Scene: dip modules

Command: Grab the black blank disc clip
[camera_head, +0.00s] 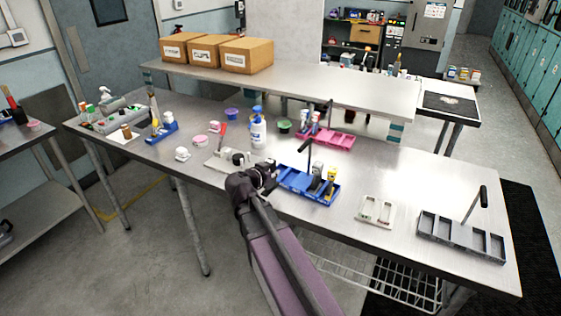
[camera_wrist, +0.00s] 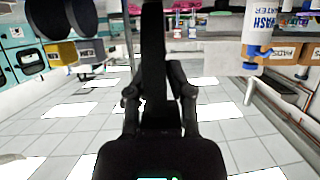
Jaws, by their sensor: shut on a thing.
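My gripper (camera_head: 262,174) is over the front edge of the table, between a beige holder and a blue caddy. In the wrist view my gripper (camera_wrist: 158,98) has its two fingers closed against a dark upright piece, the black blank disc clip (camera_wrist: 153,50), seen nearly edge-on. Its face and lower end are hidden. Another black disc (camera_head: 238,158) stands in the beige holder (camera_head: 217,162), just left of the gripper. Two black round discs show at the upper left of the wrist view (camera_wrist: 46,18).
The blue caddy (camera_head: 291,184) with bottles stands close to the gripper's right. A white wash bottle (camera_head: 258,133) stands behind it. A pink caddy (camera_head: 335,138), small white tray (camera_head: 376,212) and grey caddy (camera_head: 460,239) are farther right. Bare tabletop lies between them.

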